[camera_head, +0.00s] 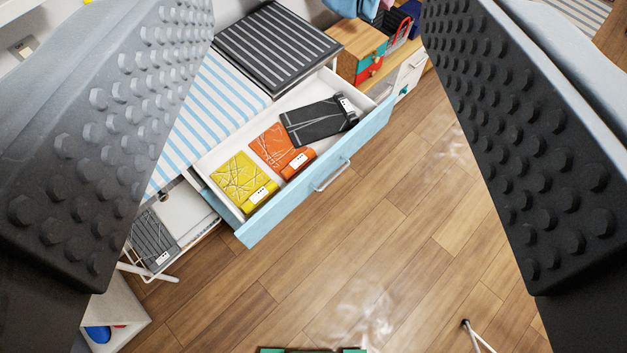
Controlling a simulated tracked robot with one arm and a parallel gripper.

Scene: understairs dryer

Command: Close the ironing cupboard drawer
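The ironing cupboard drawer (312,190) has a light blue front and a silver bar handle (332,176). It is pulled open, and its white inside shows. In it lie a yellow folded item (238,180), an orange one (277,150) and a dark grey one (312,121). My gripper (320,270) is open and empty. Its two black studded fingers stand wide apart at the left and right of the view, and the drawer shows between them, apart from both. The left finger hides part of the cupboard.
A blue-striped cloth (215,110) and a dark striped mat (275,50) cover the cupboard top. A wooden cabinet (355,45) stands behind. A white rack (185,220) is at left. A thin white leg (478,338) shows at the lower right. The wooden floor (400,240) before the drawer is clear.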

